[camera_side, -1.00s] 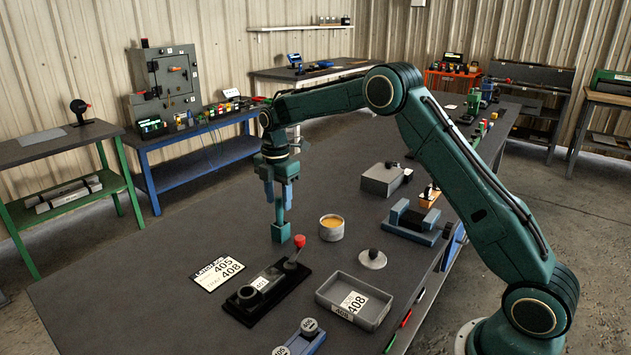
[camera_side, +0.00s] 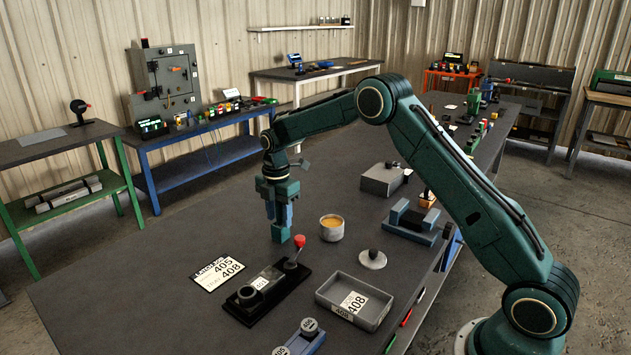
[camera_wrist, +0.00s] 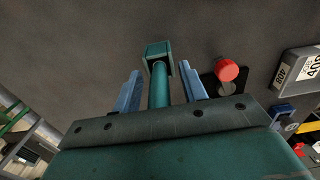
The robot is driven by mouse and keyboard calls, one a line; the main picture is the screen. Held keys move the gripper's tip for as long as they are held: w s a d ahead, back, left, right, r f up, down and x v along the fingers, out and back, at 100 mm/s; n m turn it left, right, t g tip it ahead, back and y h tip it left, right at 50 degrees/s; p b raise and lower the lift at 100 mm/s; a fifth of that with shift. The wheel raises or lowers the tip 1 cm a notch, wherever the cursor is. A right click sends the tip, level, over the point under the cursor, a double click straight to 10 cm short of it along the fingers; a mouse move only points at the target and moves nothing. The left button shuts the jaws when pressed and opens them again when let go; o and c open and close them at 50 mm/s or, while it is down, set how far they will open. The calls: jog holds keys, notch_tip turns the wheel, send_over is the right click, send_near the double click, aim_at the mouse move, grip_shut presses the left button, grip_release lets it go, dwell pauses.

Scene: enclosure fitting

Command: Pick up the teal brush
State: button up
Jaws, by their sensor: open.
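The teal brush (camera_side: 281,233) stands upright on the dark table, its block-shaped end down and its handle rising between my fingers. In the wrist view the teal brush (camera_wrist: 158,50) shows its block end beyond the fingertips. My gripper (camera_side: 281,217) is over it, pointing down, with one blue finger on each side of the handle. In the wrist view my gripper (camera_wrist: 160,72) is open, with gaps between the fingers and the handle. The upper handle is hidden by my gripper.
A black fixture with a red knob (camera_side: 299,241) stands close in front of the brush. A cup with orange contents (camera_side: 332,235) is close to the right. A grey tray (camera_side: 330,297) lies front right, a printed card (camera_side: 217,272) front left. The table's left is clear.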

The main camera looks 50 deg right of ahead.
grip_shut()
jog(key=shift+r, duration=0.1)
notch_tip(320, 180, up, 20)
dwell(1.0)
dwell(0.4)
